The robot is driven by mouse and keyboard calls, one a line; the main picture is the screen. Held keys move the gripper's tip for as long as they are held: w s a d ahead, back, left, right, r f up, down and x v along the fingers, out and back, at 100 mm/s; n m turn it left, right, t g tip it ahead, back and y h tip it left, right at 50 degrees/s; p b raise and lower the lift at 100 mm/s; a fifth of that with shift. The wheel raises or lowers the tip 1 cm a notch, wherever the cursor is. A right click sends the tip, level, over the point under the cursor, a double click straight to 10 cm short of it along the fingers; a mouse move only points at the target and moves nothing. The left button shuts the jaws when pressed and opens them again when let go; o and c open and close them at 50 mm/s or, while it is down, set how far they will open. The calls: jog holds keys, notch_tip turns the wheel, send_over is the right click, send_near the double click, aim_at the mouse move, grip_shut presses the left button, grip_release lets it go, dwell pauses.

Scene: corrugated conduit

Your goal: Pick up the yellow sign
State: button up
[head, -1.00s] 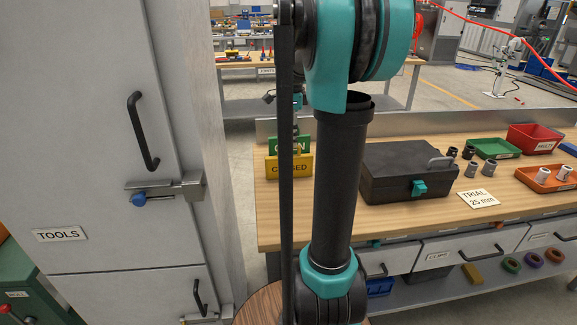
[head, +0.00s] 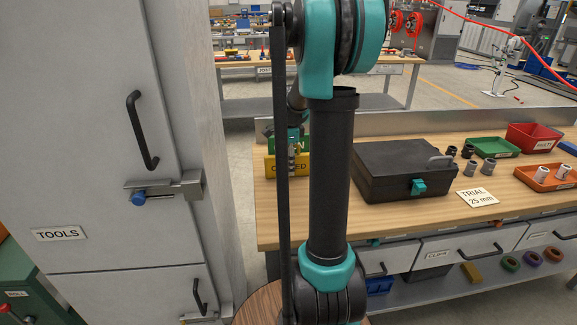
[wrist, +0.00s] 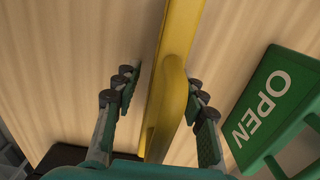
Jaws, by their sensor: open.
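The yellow sign (head: 303,166), lettered CLOSED, stands on the wooden bench, partly hidden behind my arm in the head view. In the wrist view the yellow sign (wrist: 178,50) is seen nearly edge-on and runs between my two fingers. My gripper (wrist: 160,85) is open, with one finger on each side of the sign. A gap shows on both sides near the fingertips. In the head view my gripper (head: 293,158) is low over the sign. A green sign (wrist: 272,100), lettered OPEN, stands beside it, to the right in the wrist view.
A black case (head: 395,172) with a teal latch sits right of the signs on the bench (head: 400,213). Fittings, a green tray (head: 495,148), an orange tray (head: 548,180) and a red bin (head: 533,137) are farther right. A grey tool cabinet (head: 80,100) stands at left.

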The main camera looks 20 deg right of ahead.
grip_shut()
jog(key=shift+r, duration=0.15)
dwell(0.4)
notch_tip(320, 180, up, 20)
dwell(0.5)
